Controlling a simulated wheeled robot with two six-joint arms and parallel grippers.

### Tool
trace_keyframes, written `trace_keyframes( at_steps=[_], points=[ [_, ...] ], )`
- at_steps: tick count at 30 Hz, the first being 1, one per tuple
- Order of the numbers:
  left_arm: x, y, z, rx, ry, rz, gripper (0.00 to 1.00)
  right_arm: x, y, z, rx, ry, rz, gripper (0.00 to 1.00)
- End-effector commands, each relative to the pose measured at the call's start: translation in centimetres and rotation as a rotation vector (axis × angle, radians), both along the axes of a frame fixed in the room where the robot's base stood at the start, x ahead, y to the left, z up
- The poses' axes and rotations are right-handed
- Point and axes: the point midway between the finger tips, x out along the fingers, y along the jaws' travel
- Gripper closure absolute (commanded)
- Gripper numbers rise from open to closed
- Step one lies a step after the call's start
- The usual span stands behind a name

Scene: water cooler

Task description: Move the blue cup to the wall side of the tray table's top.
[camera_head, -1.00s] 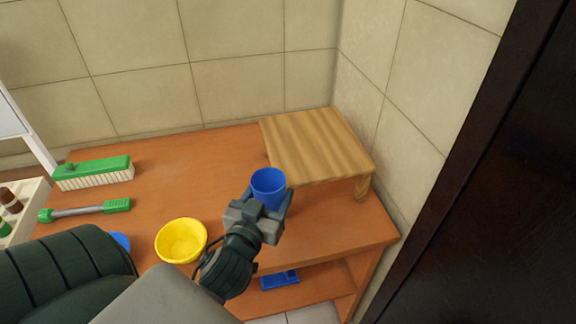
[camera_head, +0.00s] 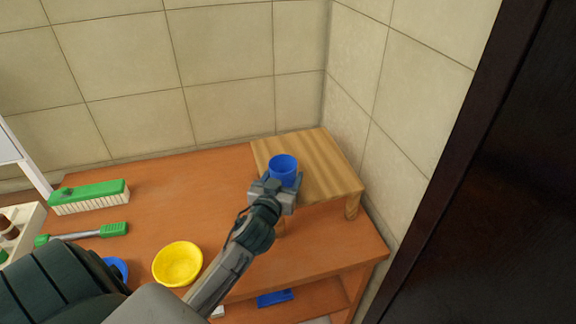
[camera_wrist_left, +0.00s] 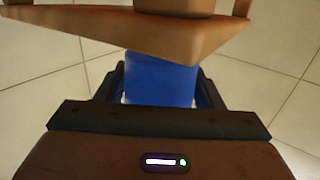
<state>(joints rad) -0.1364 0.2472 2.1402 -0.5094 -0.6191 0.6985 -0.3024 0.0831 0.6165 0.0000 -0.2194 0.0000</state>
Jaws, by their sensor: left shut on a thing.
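The blue cup (camera_head: 284,165) is upright in the jaws of my left gripper (camera_head: 283,183). In the head view, the cup overlaps the near left part of the tray table's wooden top (camera_head: 328,172). I cannot tell whether it touches that top or hangs above it. In the left wrist view the blue cup (camera_wrist_left: 160,82) sits between the two dark fingers, its far end hidden behind a brown wooden part. My right gripper is not in view.
The tray table stands on an orange-brown bench (camera_head: 150,215) in the wall corner; the rest of its top is bare. A yellow bowl (camera_head: 178,263), a green brush (camera_head: 90,196) and a green-ended tool (camera_head: 82,234) lie to the left. A dark panel (camera_head: 480,190) stands at right.

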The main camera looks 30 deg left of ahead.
Motion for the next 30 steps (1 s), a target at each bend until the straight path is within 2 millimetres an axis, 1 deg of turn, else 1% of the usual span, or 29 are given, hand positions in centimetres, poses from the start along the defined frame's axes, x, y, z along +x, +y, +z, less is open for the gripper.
trace_keyframes(
  at_steps=[4, 9, 10, 13, 20, 24, 25, 28, 30],
  points=[
    [1.2, 0.4, 0.2, 0.000, -0.001, 0.000, 0.66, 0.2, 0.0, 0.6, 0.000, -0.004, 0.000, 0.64],
    [3.8, 1.1, 0.3, 0.001, -0.001, 0.000, 0.66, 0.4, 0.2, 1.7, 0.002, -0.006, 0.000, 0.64],
    [4.0, 1.1, 0.0, 0.000, 0.002, 0.001, 0.66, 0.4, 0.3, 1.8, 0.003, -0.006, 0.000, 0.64],
    [3.7, 1.0, -1.0, 0.000, 0.004, 0.000, 0.66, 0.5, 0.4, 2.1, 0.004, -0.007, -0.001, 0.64],
    [3.7, 1.0, -1.2, 0.000, 0.000, 0.000, 0.66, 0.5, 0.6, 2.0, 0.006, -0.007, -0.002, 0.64],
    [3.7, 1.0, -1.7, 0.000, 0.000, 0.000, 0.66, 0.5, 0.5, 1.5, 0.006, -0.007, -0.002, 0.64],
    [3.7, 1.0, -1.6, 0.001, 0.000, 0.000, 0.37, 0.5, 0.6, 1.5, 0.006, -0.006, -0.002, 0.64],
    [3.7, 1.0, -1.5, 0.001, 0.000, 0.000, 0.17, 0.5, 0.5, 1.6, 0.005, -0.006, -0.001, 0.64],
    [3.7, 1.0, -1.5, 0.001, 0.000, 0.000, 0.17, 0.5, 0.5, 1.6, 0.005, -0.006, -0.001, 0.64]
  ],
)
